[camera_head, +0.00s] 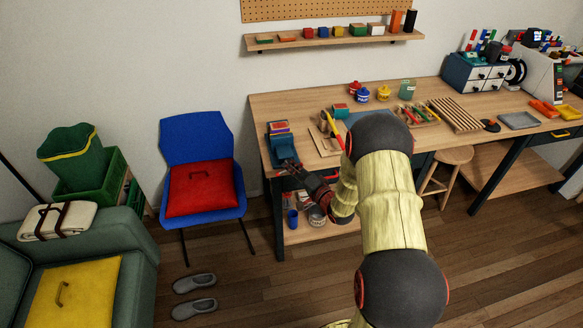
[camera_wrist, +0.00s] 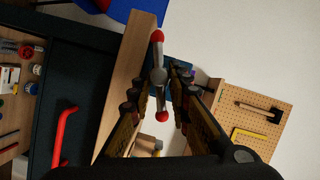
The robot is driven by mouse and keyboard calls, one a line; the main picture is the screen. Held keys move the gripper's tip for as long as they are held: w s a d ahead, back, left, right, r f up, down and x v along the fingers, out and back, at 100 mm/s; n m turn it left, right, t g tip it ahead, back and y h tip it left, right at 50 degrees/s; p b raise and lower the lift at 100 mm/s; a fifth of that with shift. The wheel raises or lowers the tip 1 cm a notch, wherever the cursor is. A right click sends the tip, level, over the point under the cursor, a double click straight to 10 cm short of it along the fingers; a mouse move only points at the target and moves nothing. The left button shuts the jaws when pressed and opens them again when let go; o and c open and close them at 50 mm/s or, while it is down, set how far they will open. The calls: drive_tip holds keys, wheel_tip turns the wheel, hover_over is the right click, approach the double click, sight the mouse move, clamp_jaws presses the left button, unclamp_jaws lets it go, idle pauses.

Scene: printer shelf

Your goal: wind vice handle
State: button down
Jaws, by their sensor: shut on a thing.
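The blue vice (camera_head: 283,150) sits at the left front corner of the wooden workbench, with red and coloured pieces at its top. In the wrist view the vice handle (camera_wrist: 158,76) is a grey bar with a round grey hub and a red ball at each end. It stands nearly upright in that picture, slightly tilted. My gripper (camera_wrist: 157,88) has a finger on either side of the handle and is shut on it. In the head view my gripper (camera_head: 289,167) reaches the vice's front from below right. The handle cannot be made out there.
The workbench (camera_head: 275,105) holds jars, a slatted rack and trays. Its lower shelf (camera_head: 305,232) carries cans. A blue chair (camera_head: 196,140) with a red cushion stands left of it. A wooden stool (camera_head: 450,157) stands right. In the wrist view a red drawer handle (camera_wrist: 63,132) is near.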

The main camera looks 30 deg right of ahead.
drive_tip(key=m+t, duration=0.1)
drive_tip(key=m, duration=0.1)
drive_tip(key=shift+f+m, duration=0.15)
drive_tip(key=shift+m, duration=0.15)
drive_tip(key=shift+d, duration=0.1)
idle(0.9)
drive_tip(key=c, duration=1.9)
unclamp_jaws()
drive_tip(key=s+r+p, duration=0.1)
drive_tip(key=s+p, duration=0.2)
drive_tip(key=s, duration=0.5)
drive_tip(key=shift+s+d+r, duration=0.3)
drive_tip(key=shift+s, duration=0.1)
